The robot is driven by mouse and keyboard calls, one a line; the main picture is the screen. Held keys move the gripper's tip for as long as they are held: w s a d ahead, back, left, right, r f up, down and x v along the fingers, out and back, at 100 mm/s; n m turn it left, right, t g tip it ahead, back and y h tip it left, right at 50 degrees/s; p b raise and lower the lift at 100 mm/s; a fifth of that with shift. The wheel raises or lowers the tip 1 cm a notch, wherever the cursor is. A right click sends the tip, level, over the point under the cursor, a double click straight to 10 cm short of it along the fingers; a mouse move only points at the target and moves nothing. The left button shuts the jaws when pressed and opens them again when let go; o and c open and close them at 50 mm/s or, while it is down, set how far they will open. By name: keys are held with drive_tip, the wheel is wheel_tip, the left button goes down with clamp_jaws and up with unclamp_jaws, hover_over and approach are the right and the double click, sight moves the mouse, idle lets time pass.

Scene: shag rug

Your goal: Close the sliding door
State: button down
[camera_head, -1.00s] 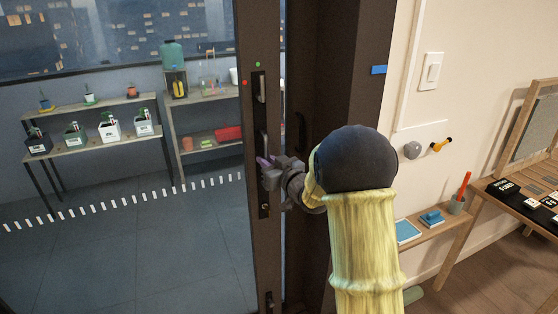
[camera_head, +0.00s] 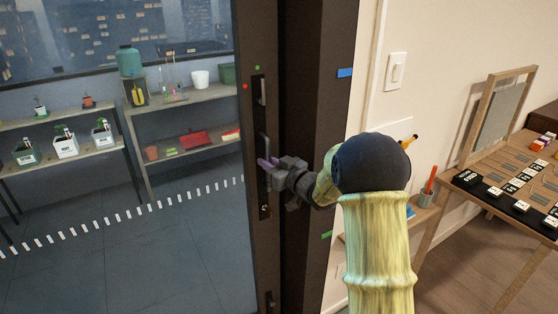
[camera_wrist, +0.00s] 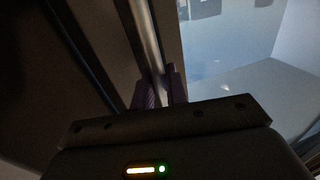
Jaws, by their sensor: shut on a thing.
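The sliding door is a glass panel with a dark stile (camera_head: 250,215). A vertical bar handle (camera_head: 264,146) stands on the stile. My gripper (camera_head: 268,163) reaches in from the right with its purple fingers at the handle. In the wrist view the metal bar (camera_wrist: 147,38) runs down between my two purple fingers (camera_wrist: 158,88), which are shut on it. The dark door frame (camera_head: 318,80) stands right beside the stile, and I see no clear gap between them. My wrist and arm hide part of the frame's lower side.
Through the glass I see shelves with planters (camera_head: 66,144) and a red box (camera_head: 195,139). At right, a light switch (camera_head: 396,71) is on the wall, above a low shelf with a pen cup (camera_head: 426,200). A wooden table (camera_head: 470,205) with tiles stands at far right.

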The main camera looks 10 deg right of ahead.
drive_tip(key=c, duration=1.6)
unclamp_jaws()
drive_tip(key=shift+w+d, duration=0.2)
drive_tip(key=shift+d, duration=0.1)
drive_tip(key=shift+o, duration=0.6)
drive_tip(key=shift+w+d+f, duration=0.1)
drive_tip(key=shift+w+d, duration=0.05)
drive_tip(key=shift+d, duration=0.05)
drive_tip(key=shift+d, duration=0.4)
drive_tip(key=shift+a, duration=0.25)
drive_tip(key=shift+d, duration=0.1)
drive_tip(key=b+v, duration=0.1)
drive_tip(key=v, duration=1.6)
drive_tip(key=shift+s, duration=0.25)
